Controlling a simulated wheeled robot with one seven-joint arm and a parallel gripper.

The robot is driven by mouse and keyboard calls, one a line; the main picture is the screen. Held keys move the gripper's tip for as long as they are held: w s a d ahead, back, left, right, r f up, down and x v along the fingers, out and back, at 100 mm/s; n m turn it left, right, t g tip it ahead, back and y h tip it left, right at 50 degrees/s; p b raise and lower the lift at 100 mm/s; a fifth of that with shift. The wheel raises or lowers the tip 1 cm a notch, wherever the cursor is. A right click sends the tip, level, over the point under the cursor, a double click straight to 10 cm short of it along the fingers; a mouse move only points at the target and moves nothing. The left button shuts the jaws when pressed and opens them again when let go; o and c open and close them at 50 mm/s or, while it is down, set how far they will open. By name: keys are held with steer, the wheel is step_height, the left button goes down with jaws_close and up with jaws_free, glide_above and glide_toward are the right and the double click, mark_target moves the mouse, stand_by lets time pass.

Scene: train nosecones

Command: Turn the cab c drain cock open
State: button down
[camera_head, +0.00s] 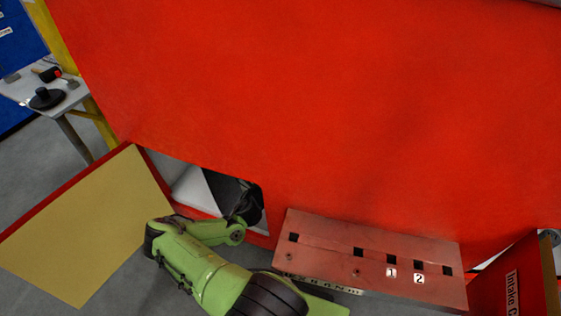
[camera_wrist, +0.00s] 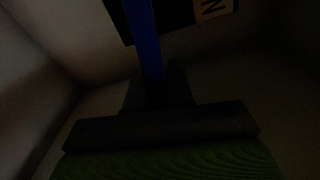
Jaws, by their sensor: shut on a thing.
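My gripper (camera_wrist: 158,88) is inside a dim recess, shut on a blue bar-like handle (camera_wrist: 144,35), which I take to be the drain cock's. The handle runs up from between the fingers to the top edge of the wrist view. The cock's body and the far end of the handle are not visible. In the head view my arm reaches into the opening (camera_head: 190,188) low in the red cab wall, and my dark gripper (camera_head: 246,208) is partly hidden there.
A black plate with a tan label (camera_wrist: 214,8) showing an "N" is close behind the handle. Pale recess walls (camera_wrist: 35,60) are near on the left. A yellow-faced open panel (camera_head: 90,225) lies left of my arm; a reddish numbered step plate (camera_head: 370,255) is right.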

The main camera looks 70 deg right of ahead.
stand_by(0.4)
steer(key=c, duration=1.1)
jaws_free()
